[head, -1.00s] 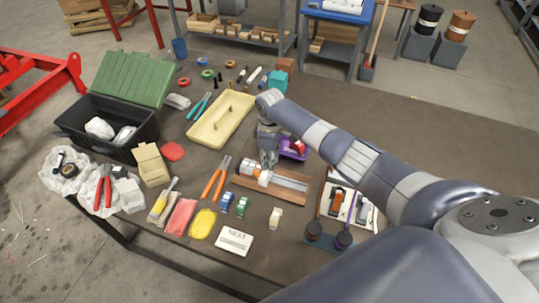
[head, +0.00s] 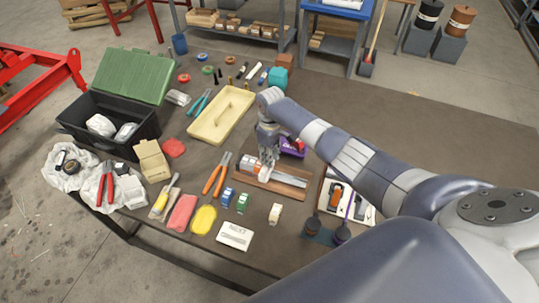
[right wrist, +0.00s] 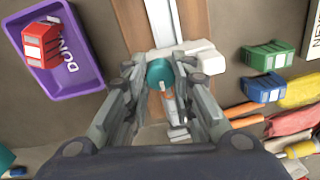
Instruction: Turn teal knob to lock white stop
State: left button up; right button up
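The teal knob (right wrist: 160,73) shows in the right wrist view, upright between the fingers of my right gripper (right wrist: 161,68). The white stop (right wrist: 205,58) sits across the metal rail (right wrist: 163,20), beside and beyond the knob. The rail lies on a wooden base (right wrist: 130,20). In the head view my right gripper (head: 267,160) points down over the wooden base (head: 291,190), and the white stop (head: 265,174) shows just below it. The fingers stand on either side of the knob; I see no clear grip on it. The knob is hidden in the head view. My left gripper is out of view.
A purple bin (head: 293,147) with a red block (right wrist: 40,45) stands close to the gripper. Green (right wrist: 266,54) and blue (right wrist: 264,87) blocks lie on the other side. Orange-handled pliers (head: 217,175) and a yellow tray (head: 222,114) lie nearby. The table's far right is clear.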

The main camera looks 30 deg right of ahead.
jog(key=o, duration=0.5)
jog(key=shift+w+d+r, duration=0.1)
jog(key=shift+w+r, duration=0.05)
jog(key=shift+r, duration=3.9)
